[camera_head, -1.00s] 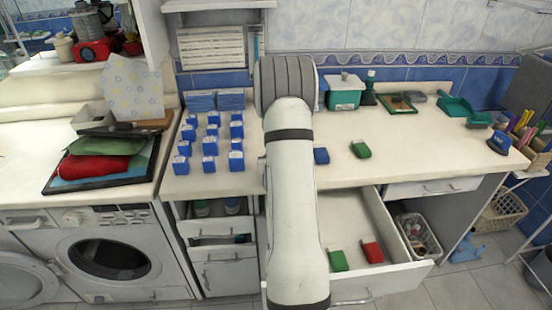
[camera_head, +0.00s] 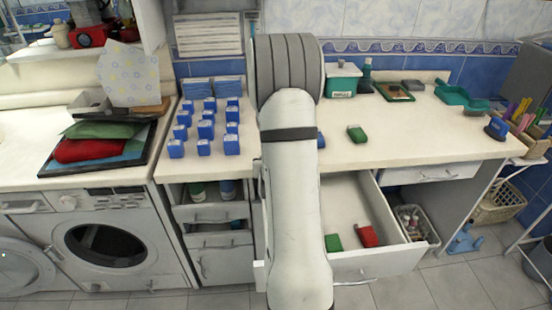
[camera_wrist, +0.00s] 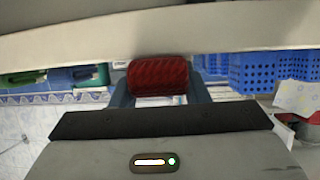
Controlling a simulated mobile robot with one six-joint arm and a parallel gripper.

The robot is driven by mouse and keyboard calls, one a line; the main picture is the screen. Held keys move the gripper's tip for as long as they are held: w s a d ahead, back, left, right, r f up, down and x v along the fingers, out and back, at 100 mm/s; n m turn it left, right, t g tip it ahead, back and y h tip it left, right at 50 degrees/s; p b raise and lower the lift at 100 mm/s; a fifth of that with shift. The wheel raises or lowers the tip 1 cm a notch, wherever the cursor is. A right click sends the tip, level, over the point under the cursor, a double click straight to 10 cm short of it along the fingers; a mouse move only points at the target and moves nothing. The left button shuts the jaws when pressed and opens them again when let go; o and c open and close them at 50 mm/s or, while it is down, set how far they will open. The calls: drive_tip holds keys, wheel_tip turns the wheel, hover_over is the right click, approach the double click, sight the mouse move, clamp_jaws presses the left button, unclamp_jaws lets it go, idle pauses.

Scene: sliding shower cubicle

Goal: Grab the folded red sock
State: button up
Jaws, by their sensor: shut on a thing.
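In the wrist view, my gripper (camera_wrist: 160,90) is shut on a folded red sock (camera_wrist: 158,75), with one finger on each side of it. The sock is a ribbed, dark red roll. My gripper and this sock are hidden behind my arm in the head view. Another folded red piece (camera_head: 367,236) lies in the open drawer (camera_head: 405,255), beside a folded green piece (camera_head: 334,243).
A washing machine (camera_head: 105,245) stands at left. The open drawer juts out.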

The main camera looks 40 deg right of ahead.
drive_tip(key=shift+s+a, duration=0.25)
drive_tip(key=shift+s, duration=0.15)
drive_tip(key=o, duration=1)
drive_tip(key=shift+o, duration=0.2)
drive_tip(key=b+v, duration=0.7)
drive_tip(key=b, duration=0.3)
drive_tip(key=shift+s+a, duration=0.2)
drive_tip(key=shift+s, duration=0.1)
